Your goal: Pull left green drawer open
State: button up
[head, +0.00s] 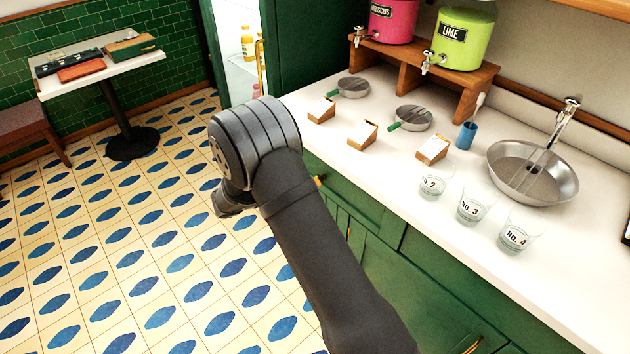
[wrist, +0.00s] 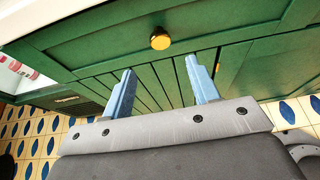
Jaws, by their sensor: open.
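The left green drawer (wrist: 105,48) has a panelled front with a round brass knob (wrist: 160,42) in the wrist view. Its front looks flush with the cabinet. In the head view the drawer front (head: 345,199) is partly behind my arm, and the brass knob shows just right of the arm. My gripper (wrist: 162,84) is open and empty, with its two blue fingers apart. The knob appears above the gap between the fingertips in the wrist view, not between them. In the head view my fingers are hidden by the arm.
Grooved green doors (wrist: 150,92) lie below the drawer. The tiled floor (head: 150,240) left of the arm is open, with a small table (head: 101,72) beyond.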

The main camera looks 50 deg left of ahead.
jog(key=x, duration=1.1)
jog(key=shift+s, duration=0.1)
grip_shut()
